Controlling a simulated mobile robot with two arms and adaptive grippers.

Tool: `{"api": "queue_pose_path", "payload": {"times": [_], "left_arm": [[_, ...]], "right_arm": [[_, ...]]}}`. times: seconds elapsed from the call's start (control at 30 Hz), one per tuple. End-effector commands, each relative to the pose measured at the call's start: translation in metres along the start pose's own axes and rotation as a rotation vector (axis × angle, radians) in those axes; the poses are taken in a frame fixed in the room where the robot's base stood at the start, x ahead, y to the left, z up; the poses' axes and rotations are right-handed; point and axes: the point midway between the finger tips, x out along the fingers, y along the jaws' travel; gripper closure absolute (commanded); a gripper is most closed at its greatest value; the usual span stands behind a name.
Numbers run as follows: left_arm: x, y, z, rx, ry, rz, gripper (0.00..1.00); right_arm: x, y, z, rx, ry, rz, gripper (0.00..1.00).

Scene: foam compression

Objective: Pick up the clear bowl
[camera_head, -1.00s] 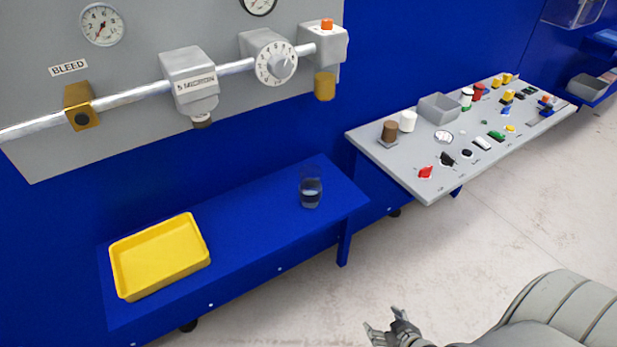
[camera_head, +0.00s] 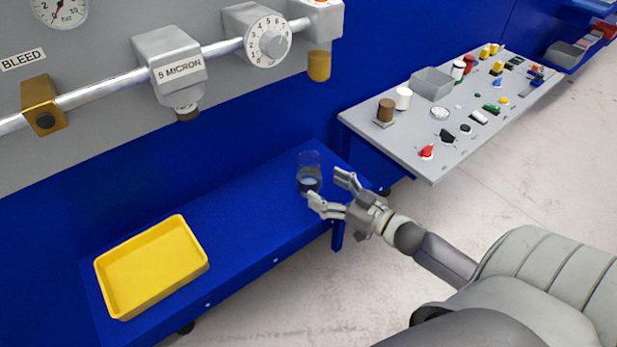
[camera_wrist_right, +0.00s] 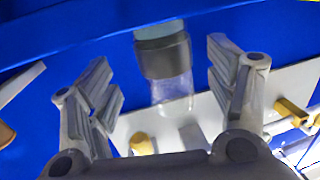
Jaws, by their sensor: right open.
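The clear bowl (camera_head: 309,160) stands upright on the blue bench near its right end. It looks like a tall transparent cup with a darker band in its lower half. It also shows in the right wrist view (camera_wrist_right: 166,62), seen between the two fingers. My right gripper (camera_head: 328,187) is open, with its fingertips close to the bowl's right and front side. In the wrist view the open fingers (camera_wrist_right: 160,68) stand apart on either side of the bowl, with nothing held. I cannot tell whether a finger touches it. My left gripper is out of view.
A yellow tray (camera_head: 105,272) sits at the left of the blue bench (camera_head: 245,215). A grey panel table (camera_head: 420,160) with knobs and a grey bin (camera_head: 432,84) stands to the right. A pipe with valves (camera_head: 110,88) runs along the wall above. The bench between tray and bowl is clear.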

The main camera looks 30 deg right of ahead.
Motion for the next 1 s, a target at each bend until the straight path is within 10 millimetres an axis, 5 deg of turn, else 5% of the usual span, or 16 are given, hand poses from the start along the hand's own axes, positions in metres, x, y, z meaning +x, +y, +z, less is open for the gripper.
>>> {"api": "queue_pose_path", "payload": {"times": [0.5,0.83,1.0], "left_arm": [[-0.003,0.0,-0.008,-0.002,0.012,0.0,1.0],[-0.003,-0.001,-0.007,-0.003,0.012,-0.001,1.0],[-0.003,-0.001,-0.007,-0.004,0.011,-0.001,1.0]], "right_arm": [[0.052,-0.004,-0.002,0.0,0.001,0.001,0.23],[0.058,-0.005,-0.001,0.0,-0.002,0.001,0.23],[0.057,-0.005,-0.001,0.0,-0.002,0.001,0.44]]}}
